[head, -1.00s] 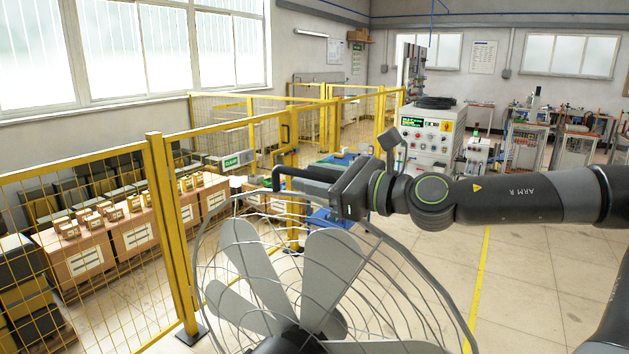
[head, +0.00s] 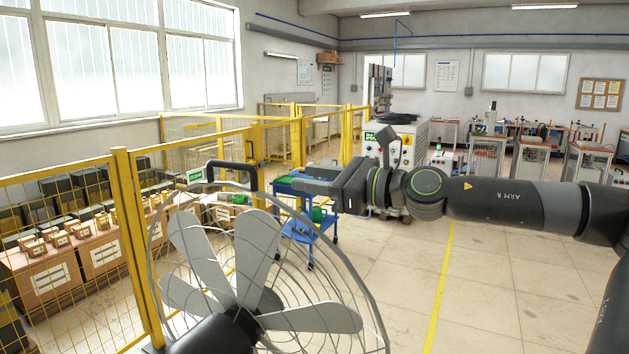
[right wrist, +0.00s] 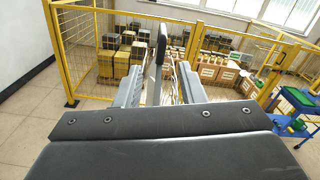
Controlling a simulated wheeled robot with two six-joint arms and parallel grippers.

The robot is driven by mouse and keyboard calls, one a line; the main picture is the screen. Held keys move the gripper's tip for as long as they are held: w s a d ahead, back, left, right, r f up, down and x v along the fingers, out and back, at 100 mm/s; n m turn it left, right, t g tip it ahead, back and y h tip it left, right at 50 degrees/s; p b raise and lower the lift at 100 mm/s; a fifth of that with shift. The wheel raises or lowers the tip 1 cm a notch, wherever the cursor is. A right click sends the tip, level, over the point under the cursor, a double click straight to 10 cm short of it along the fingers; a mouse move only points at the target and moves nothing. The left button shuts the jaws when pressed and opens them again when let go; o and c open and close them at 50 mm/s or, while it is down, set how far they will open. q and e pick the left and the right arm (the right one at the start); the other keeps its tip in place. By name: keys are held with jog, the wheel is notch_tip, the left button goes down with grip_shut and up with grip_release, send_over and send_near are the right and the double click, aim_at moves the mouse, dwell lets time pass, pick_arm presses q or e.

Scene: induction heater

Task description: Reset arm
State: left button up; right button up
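My right gripper (head: 285,187) reaches in from the right in the head view, level and pointing left. In the right wrist view its two fingers (right wrist: 160,75) stand apart, so it is open. A large grey fan (head: 245,275) with a wire cage fills the lower left of the head view. Its black handle (head: 232,166) stands upright just left of my fingertips, and a gap shows between them. In the right wrist view the handle (right wrist: 160,48) shows edge-on in line with the gap between the fingers. My left gripper is out of view.
Yellow mesh fencing (head: 130,230) runs along the left, with cartons (head: 100,250) behind it. A blue trolley (head: 312,232) stands beyond my gripper. A white machine (head: 405,150) with a control panel stands farther back. The floor (head: 480,290) at the right is clear.

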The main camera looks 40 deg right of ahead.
jog(key=shift+w+f, duration=0.1)
jog(key=shift+w, duration=0.2)
jog(key=shift+s, duration=0.15)
